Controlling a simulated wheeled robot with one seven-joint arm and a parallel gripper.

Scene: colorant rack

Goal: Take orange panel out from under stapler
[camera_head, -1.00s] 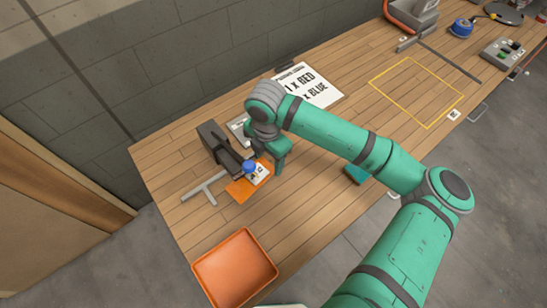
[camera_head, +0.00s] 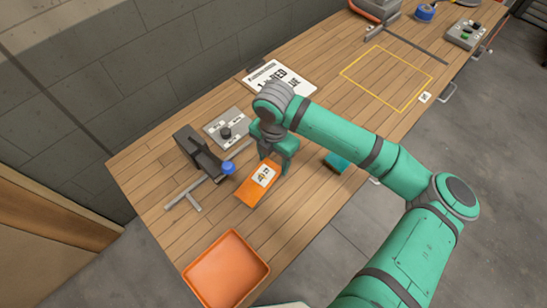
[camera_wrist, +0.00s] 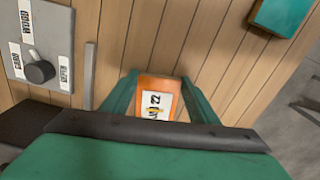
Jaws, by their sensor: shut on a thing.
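The orange panel (camera_head: 251,193) carries a white label and shows to the right of the stapler, clear of it in the head view. The dark grey stapler (camera_head: 197,153) stands at the left of the table, with a blue knob (camera_head: 228,168) at its front. My gripper (camera_head: 276,163) is shut on the panel's end nearest my wrist. In the wrist view the panel (camera_wrist: 158,84) sits between my two green fingers (camera_wrist: 160,100). Whether the panel touches the table is hard to tell.
An orange tray (camera_head: 226,268) lies at the front edge. A grey dial plate (camera_head: 222,125) stands behind the stapler, and a grey T-shaped bar (camera_head: 192,196) lies before it. A teal block (camera_head: 337,161) lies right of my gripper. The yellow-outlined area (camera_head: 385,80) is bare.

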